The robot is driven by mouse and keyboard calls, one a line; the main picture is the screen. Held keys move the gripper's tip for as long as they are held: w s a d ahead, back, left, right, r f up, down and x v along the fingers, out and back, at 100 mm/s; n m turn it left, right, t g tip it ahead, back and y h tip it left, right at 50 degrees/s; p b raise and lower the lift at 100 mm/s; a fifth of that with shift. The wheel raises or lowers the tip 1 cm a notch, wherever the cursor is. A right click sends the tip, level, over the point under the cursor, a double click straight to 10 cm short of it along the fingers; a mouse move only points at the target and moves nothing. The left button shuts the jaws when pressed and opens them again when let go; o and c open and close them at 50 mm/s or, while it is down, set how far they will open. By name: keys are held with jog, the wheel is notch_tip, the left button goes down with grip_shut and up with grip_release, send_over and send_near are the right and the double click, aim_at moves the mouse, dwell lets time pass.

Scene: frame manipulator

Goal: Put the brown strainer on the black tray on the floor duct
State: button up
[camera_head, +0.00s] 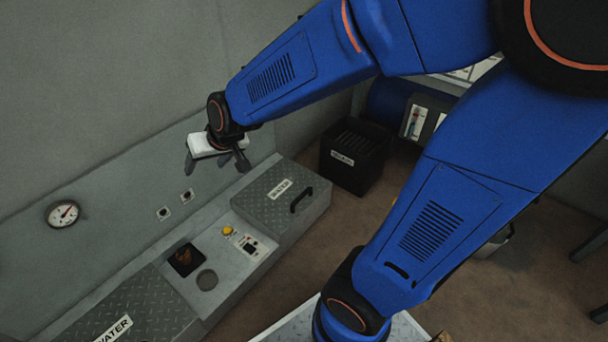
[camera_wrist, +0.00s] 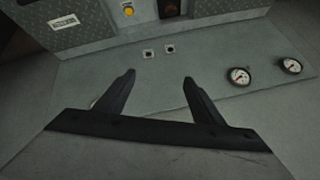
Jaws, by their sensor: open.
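A small black square tray (camera_head: 177,267) lies on the grey floor duct (camera_head: 225,290), between two raised diamond-plate lids. A brown, orange-tinted shape (camera_head: 185,254) shows on the tray; it is too small and dark for me to make out its form, so I cannot tell if it is the strainer. The tray area is cut by the top edge of the wrist view (camera_wrist: 172,9). My gripper (camera_head: 217,164) is open and empty, up near the wall, apart from the tray. Its two spread fingers (camera_wrist: 159,77) show in the wrist view with nothing between them.
A round grey disc (camera_head: 207,279) lies beside the tray, near a yellow button (camera_head: 228,230) and a switch panel (camera_head: 246,246). A handled diamond-plate lid (camera_head: 275,203) and a black bin (camera_head: 355,155) stand to the right. Gauges (camera_wrist: 240,76) sit on the wall.

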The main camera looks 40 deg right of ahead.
jog(key=s+d+r+h, duration=0.1)
jog(key=s+d+r, duration=0.1)
jog(key=s+d, duration=0.3)
jog(key=s+d+r+g+h, duration=0.1)
jog(key=s+d, duration=0.3)
jog(key=s, duration=0.6)
jog(key=s+d+r, duration=0.3)
jog(key=s+d, duration=0.2)
jog(key=s, duration=0.3)
jog(key=shift+s+d+r+g+h, duration=0.15)
jog(key=shift+d+g+h, duration=0.15)
jog(key=shift+g+h, duration=0.1)
